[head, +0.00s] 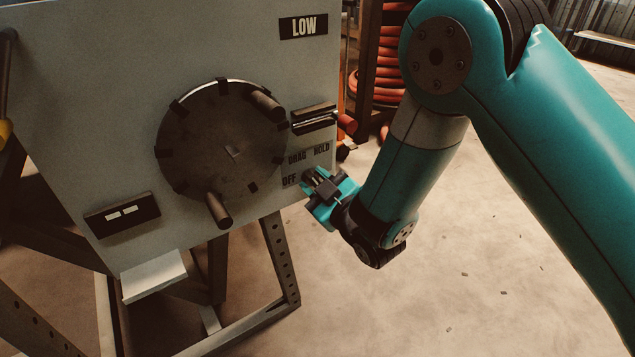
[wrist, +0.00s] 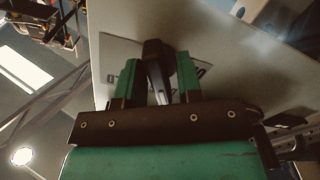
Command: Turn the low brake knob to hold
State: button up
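The low brake knob (wrist: 153,62) is a dark, narrow grip on the panel, seen in the wrist view between my two green fingers. My gripper (wrist: 156,70) is open around it. The right finger is close beside the knob, and I cannot tell if they touch; a gap shows at the left finger. In the head view my gripper (head: 322,186) is at the panel's lower right edge, below the DRAG and HOLD marks (head: 309,155) and right of OFF (head: 289,180). It largely hides the knob there, so its setting cannot be read.
A LOW sign (head: 303,26) is at the panel's top right. A large dark wheel (head: 215,130) with two protruding handles is left of the knob, with a dark bracket (head: 313,117) above. Red hose coils (head: 391,60) stand behind. The floor at right is open.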

jog(key=shift+p, duration=0.3)
jog(key=m+p, duration=0.2)
jog(key=m, duration=0.1)
jog(key=shift+r, duration=0.15)
jog(key=m+p, duration=0.2)
jog(key=shift+m, duration=0.3)
jog(key=m+p, duration=0.2)
jog(key=m, duration=0.2)
jog(key=shift+f+m+p, duration=0.2)
jog(key=shift+m+p, duration=0.35)
jog(key=shift+m, duration=0.75)
jog(key=o, duration=0.6)
jog(key=shift+s+d, duration=0.1)
jog(key=shift+d, duration=0.05)
